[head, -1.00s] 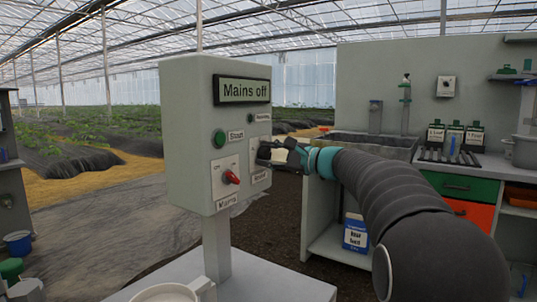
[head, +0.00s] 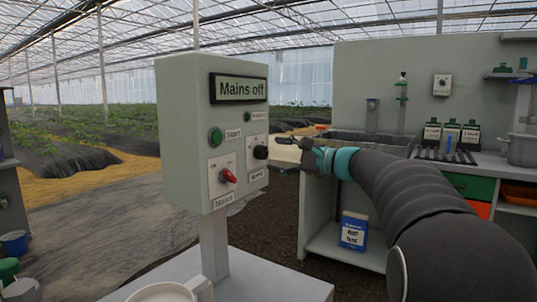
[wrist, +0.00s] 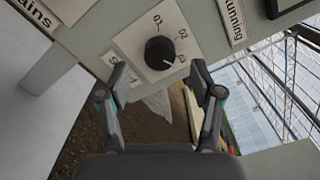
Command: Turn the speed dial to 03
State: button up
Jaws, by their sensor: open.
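The speed dial is a round black knob (head: 261,152) on a white plate at the right of the grey control box (head: 180,130). In the wrist view the knob (wrist: 160,53) has labels 01, 02 and a third, blurred one around it. A small light mark shows at its lower right edge, towards the third label; its exact setting is hard to read. My gripper (head: 284,150) is open and empty, just right of the knob and apart from it. In the wrist view its two fingers (wrist: 158,74) stand either side of and short of the knob.
The box's display (head: 239,88) reads Mains off. A green Start button (head: 216,137) and a red Mains switch (head: 228,176) sit left of the dial. A workbench with a sink (head: 370,143) stands behind my arm.

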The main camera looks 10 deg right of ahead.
jog(key=v, duration=0.7)
jog(key=shift+s+d, duration=0.15)
jog(key=s+f+n+g+h, duration=0.2)
jog(key=s+f+g+h, duration=0.1)
jog(key=f, duration=0.6)
jog(key=s+f+n+g+h, duration=0.1)
jog(key=s+f+g+h, duration=0.2)
jog(key=f, duration=0.7)
jog(key=s+a+f+n+h, duration=0.2)
jog(key=s+f+n, duration=0.1)
jog(key=s, duration=0.6)
jog(key=s+a+f+n+h, duration=0.2)
jog(key=s+n, duration=0.3)
jog(key=s, duration=0.4)
jog(key=s+a+f+n+g+h, duration=0.1)
jog(key=s+a+f+n, duration=0.3)
jog(key=s, duration=0.5)
jog(key=shift+h+p, duration=0.3)
jog(key=shift+h, duration=0.6)
